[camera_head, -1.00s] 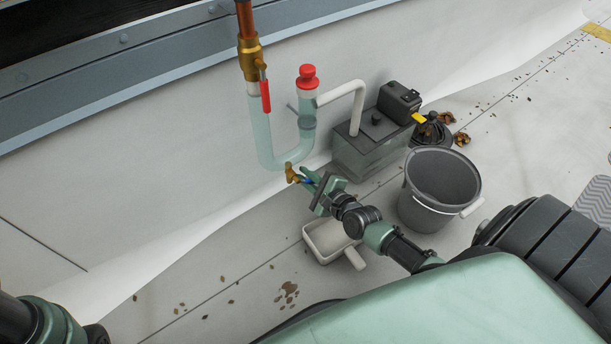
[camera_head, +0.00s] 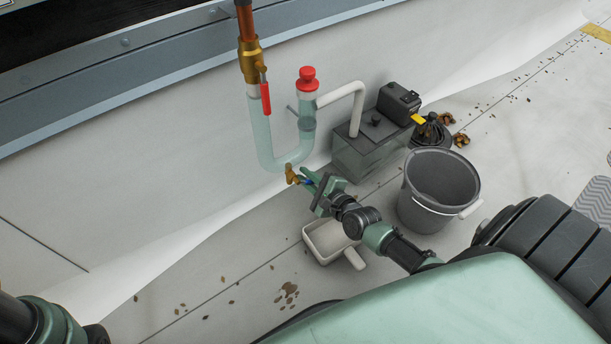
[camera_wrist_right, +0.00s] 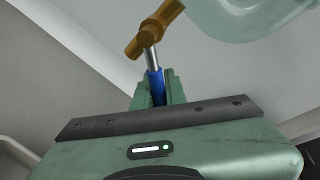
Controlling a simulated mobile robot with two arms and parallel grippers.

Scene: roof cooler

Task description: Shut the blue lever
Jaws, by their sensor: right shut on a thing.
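The blue lever (camera_wrist_right: 156,86) shows in the right wrist view between the green fingers of my right gripper (camera_wrist_right: 160,90). My right gripper is shut on it. A metal stem joins the lever to a brass drain tap (camera_wrist_right: 154,28), which hangs below the bend of the clear U-shaped pipe. In the head view the brass tap (camera_head: 291,174) sits just left of my right gripper (camera_head: 309,181), and only a speck of blue shows there. The fingers hide most of the lever. My left gripper is out of view; only part of my left arm shows at lower left.
A white scoop-like tray (camera_head: 312,246) lies on the floor below my right gripper. A grey bucket (camera_head: 408,205) stands to the right. The clear U-pipe (camera_head: 262,135), a red-handled valve (camera_head: 265,95), a red cap (camera_head: 307,76) and a pump tank (camera_head: 370,155) stand close behind.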

